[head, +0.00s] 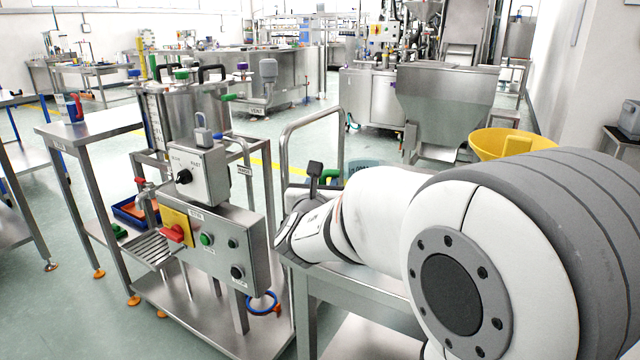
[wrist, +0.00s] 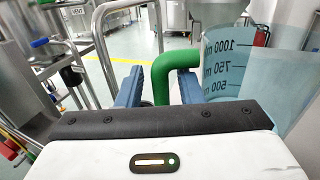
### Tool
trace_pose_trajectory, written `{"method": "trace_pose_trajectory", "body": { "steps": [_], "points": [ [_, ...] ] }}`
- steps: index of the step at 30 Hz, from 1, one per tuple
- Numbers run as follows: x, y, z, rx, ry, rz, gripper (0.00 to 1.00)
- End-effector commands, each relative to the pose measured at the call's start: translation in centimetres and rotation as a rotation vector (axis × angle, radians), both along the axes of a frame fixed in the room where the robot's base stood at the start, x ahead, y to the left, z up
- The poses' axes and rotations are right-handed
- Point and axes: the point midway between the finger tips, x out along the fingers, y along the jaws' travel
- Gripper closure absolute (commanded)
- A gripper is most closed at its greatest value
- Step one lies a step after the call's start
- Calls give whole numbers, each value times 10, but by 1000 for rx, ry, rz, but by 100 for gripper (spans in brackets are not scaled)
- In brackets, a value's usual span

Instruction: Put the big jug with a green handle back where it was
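The big jug is see-through pale blue with millilitre marks; it fills the right of the wrist view (wrist: 232,68). Its green handle (wrist: 178,58) bends down between the two blue fingers of my gripper (wrist: 161,78). The fingers stand apart, with a gap showing on each side of the handle, so my gripper is open around it. In the head view only a pale blue bit of the jug (head: 365,163) shows behind my arm, with some green of the handle (head: 329,176) beside the dark gripper (head: 314,180). The jug's base is hidden.
A steel trolley with a bent rail (head: 312,112) stands by my gripper. To its left is a machine with a control box (head: 222,245) and a red valve handle. A yellow funnel-shaped bin (head: 500,143) stands behind my arm. Green floor lies open beyond.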

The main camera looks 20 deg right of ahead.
Motion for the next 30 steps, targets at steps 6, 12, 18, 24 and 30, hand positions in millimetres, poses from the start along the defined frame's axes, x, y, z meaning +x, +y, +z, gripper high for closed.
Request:
{"method": "trace_pose_trajectory", "body": {
  "steps": [6,12,18,24,30],
  "points": [
    [0,0,0,0,0,0,63],
    [-4,2,5,0,0,2,63],
    [-40,19,7,1,-1,5,63],
    [-80,37,6,0,-1,6,63],
    [-103,47,5,1,-1,3,63]
  ]
}}
